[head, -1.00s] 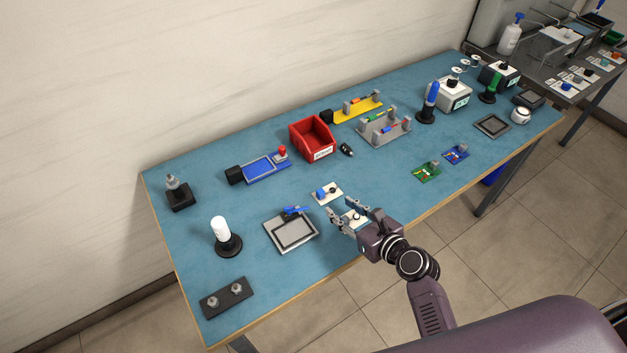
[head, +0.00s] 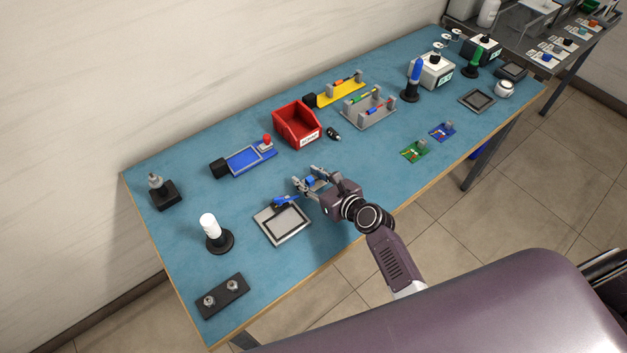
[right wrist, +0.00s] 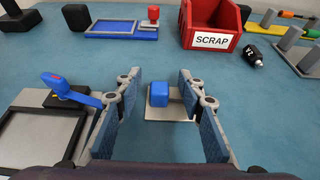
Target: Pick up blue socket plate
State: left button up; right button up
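The blue socket plate (right wrist: 182,112) is a small pale plate with a blue block (right wrist: 159,94) on it. It lies flat on the blue-topped bench and shows between the fingers in the right wrist view. In the head view its blue block (head: 310,181) shows between the fingers, and most of the plate is hidden by my right gripper. My right gripper (head: 307,178) is open, with a finger on each side of the blue block and gaps between them. It also shows in the right wrist view (right wrist: 158,84). My left gripper is not in view.
A grey framed fixture with a blue lever (head: 286,201) stands close to the gripper's left. A red SCRAP bin (head: 297,127) and a black V2 piece (head: 333,134) lie beyond. Green (head: 414,152) and blue (head: 442,131) boards lie right.

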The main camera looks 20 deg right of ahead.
grip_shut()
jog(key=shift+r, duration=0.1)
dwell(0.4)
